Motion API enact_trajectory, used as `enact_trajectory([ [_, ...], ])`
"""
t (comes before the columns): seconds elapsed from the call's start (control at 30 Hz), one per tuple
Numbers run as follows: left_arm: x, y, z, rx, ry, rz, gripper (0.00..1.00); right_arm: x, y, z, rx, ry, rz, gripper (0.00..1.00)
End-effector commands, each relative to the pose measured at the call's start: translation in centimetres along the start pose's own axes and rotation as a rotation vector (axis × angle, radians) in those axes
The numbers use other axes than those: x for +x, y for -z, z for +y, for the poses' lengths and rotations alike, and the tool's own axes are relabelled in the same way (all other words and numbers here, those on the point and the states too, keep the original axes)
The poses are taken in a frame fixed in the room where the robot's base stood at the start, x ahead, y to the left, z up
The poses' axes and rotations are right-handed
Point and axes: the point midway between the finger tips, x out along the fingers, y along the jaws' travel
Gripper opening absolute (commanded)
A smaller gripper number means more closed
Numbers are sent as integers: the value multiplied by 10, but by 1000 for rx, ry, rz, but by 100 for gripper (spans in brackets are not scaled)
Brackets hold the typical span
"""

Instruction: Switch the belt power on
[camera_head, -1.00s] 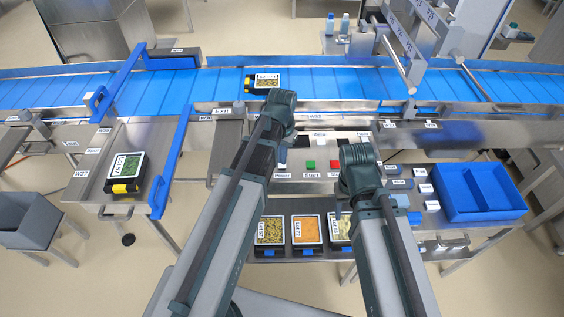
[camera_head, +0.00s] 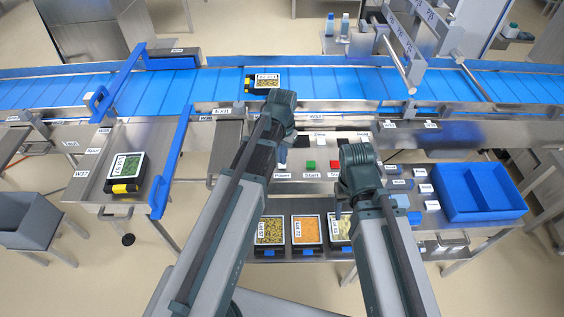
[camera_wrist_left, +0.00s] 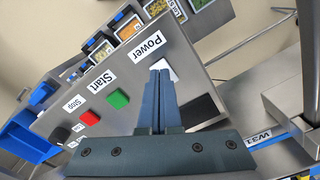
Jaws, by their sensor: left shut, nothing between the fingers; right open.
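The control panel (camera_wrist_left: 200,80) carries a label "Power" (camera_wrist_left: 148,46), which also shows in the head view (camera_head: 283,176). My left gripper (camera_wrist_left: 161,68) is shut and empty. Its fingertips are at a pale plate (camera_wrist_left: 172,70) beside that label, and I cannot tell whether they touch it. The fingers hide part of the plate, so the switch position cannot be read. A green button (camera_wrist_left: 118,98) labelled "Start" and a red button (camera_wrist_left: 89,118) labelled "Stop" are along the same panel. My right gripper (camera_head: 341,209) is open and empty, right of the panel's middle and above the tray shelf.
The blue belt (camera_head: 210,85) runs behind the panel with a food tray (camera_head: 264,82) on it. Several filled trays, including an orange one (camera_head: 307,230), stand on a shelf below. A blue bin (camera_head: 480,190) is at the right.

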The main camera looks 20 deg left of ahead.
Motion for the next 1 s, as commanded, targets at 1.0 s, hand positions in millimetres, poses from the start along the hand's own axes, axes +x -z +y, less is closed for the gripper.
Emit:
enact_trajectory([
  [1.0, 10, 0, 0, 0, 0, 0, 0, 10, 1, -1, 0, 0, 0, 55],
])
